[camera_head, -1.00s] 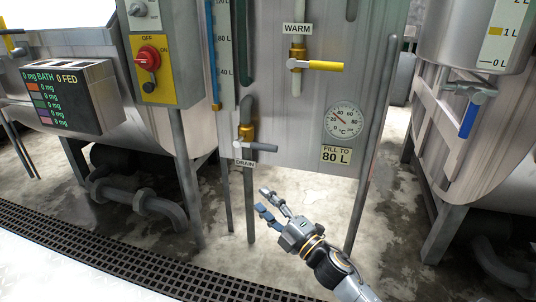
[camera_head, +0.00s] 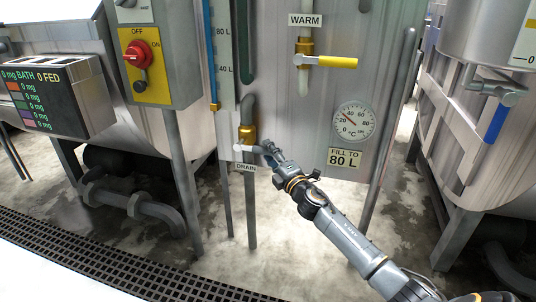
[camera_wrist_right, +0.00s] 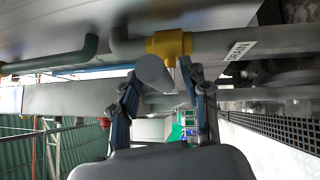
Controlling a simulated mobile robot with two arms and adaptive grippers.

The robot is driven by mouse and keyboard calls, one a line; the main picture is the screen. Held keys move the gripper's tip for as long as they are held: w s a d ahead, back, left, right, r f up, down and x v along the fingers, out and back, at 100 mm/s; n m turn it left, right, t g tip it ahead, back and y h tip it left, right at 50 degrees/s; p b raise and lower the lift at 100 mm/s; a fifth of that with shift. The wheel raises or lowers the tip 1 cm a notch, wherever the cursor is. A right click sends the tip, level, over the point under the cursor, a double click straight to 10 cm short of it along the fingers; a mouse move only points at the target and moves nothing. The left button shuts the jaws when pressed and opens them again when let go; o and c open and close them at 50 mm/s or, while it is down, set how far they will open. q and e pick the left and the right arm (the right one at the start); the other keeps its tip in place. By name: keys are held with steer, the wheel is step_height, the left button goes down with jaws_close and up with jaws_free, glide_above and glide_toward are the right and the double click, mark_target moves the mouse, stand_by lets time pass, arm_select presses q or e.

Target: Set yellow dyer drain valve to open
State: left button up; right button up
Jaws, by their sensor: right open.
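The drain valve has a brass body (camera_head: 247,133) on a vertical grey pipe, above the DRAIN label (camera_head: 245,167). Its grey lever (camera_head: 250,148) points sideways to the right, across the pipe. My right gripper (camera_head: 270,149) is at the lever's free end and partly covers it. In the right wrist view, the round end of the grey lever (camera_wrist_right: 153,70) lies between the two open fingers of the gripper (camera_wrist_right: 160,77), with the brass body (camera_wrist_right: 170,46) behind it. Whether a finger touches the lever I cannot tell. My left gripper is not in view.
Above is the WARM valve with a yellow lever (camera_head: 335,62). A dial (camera_head: 353,121) and FILL TO label (camera_head: 344,158) are right of my gripper. A yellow switch box (camera_head: 145,65) is at left, a blue-handled valve (camera_head: 497,123) at right. Legs and pipes stand below.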

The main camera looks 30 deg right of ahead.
steer(key=shift+w+r, duration=0.1)
steer(key=shift+w, duration=0.55)
jaws_close()
